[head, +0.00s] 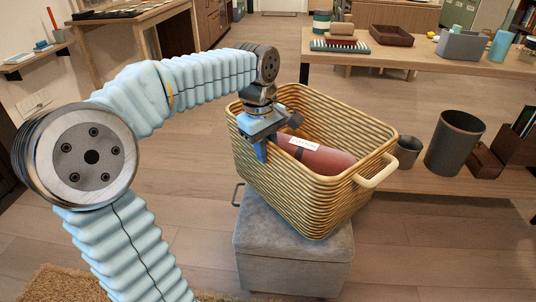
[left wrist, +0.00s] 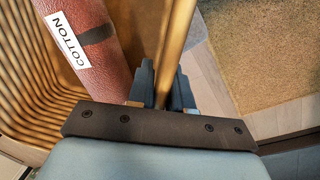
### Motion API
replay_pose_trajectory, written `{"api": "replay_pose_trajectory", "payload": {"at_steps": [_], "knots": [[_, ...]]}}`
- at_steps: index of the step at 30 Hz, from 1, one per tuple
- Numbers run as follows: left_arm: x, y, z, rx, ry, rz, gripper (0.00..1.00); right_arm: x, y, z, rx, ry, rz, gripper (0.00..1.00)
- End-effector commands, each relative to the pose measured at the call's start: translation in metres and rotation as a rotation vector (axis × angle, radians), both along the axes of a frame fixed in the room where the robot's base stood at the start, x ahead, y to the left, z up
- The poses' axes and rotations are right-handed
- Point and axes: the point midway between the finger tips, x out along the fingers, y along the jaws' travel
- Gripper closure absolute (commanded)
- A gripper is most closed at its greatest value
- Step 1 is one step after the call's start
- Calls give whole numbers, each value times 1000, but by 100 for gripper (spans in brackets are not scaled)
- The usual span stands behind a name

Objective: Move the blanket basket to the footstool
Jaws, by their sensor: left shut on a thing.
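The blanket basket (head: 300,190) is a tan woven box with a pale handle on its right side. A rolled reddish-brown blanket (head: 325,159) with a white label lies inside; the label reads COTTON in the left wrist view (left wrist: 90,35). The grey footstool (head: 290,262) is directly below the basket, partly covered by it. I cannot tell whether the basket rests on it or hangs just above. My left gripper (head: 262,148) is at the basket's left side. In the left wrist view its fingers (left wrist: 163,88) are shut around a tan bar of the basket's edge. My right gripper is not in view.
A wooden table (head: 400,62) with a lower shelf stands to the right. The shelf holds a dark bin (head: 455,143) and a smaller pot (head: 408,152) close to the basket. A shaggy rug (head: 62,284) lies at the lower left. Wooden floor is open behind the basket.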

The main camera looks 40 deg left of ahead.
Motion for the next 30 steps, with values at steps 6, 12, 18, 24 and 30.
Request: {"api": "replay_pose_trajectory", "payload": {"at_steps": [6, 12, 18, 24, 30], "knots": [[21, 17, -32, 0, -5, 1, 100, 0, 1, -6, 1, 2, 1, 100], [30, 24, -45, 0, -7, 0, 100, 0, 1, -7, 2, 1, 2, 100], [36, 30, -56, 0, -6, 1, 100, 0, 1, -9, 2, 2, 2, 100], [37, 30, -83, 0, -6, -1, 100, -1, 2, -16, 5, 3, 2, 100], [37, 30, -85, 0, -8, 0, 100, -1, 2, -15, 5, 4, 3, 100]]}}
